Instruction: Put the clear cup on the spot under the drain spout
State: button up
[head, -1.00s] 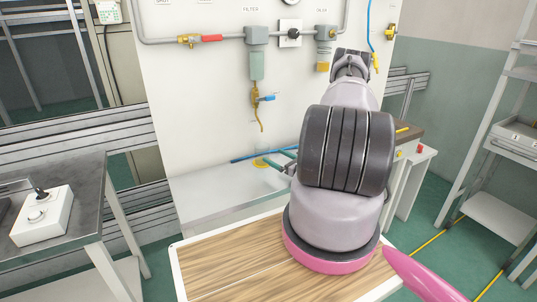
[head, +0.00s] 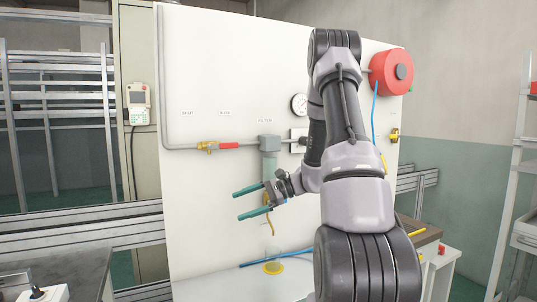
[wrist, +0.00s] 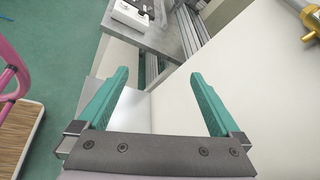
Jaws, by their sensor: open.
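My gripper (head: 240,205) is open, with its two teal fingers pointing left in front of the white panel. It also shows in the wrist view (wrist: 158,75), with nothing between the fingers. The thin brass drain spout (head: 271,226) hangs under the filter, just below and behind the gripper. The yellow spot (head: 273,269) lies on the shelf below the spout. A faint clear outline, which seems to be the clear cup (head: 273,257), stands upright at the spot; its exact seating is hard to tell. The gripper is above it and apart from it.
The filter (head: 269,165) and pipe with a red-handled valve (head: 229,146) are on the panel close to the gripper. A blue hose (head: 290,255) runs behind the spot. A red reel (head: 391,72) is at upper right. A grey table (wrist: 187,35) stands beyond the fingers.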

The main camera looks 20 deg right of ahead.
jog(key=s+a+r+n+t+h, duration=0.1)
jog(key=s+r+n+t+h, duration=0.2)
jog(key=s+r+n+h, duration=0.7)
jog(key=s+r+h, duration=0.1)
jog(key=s+r, duration=0.8)
jog(key=s, duration=0.2)
jog(key=shift+s+n+h, duration=0.3)
jog(key=shift+n, duration=0.1)
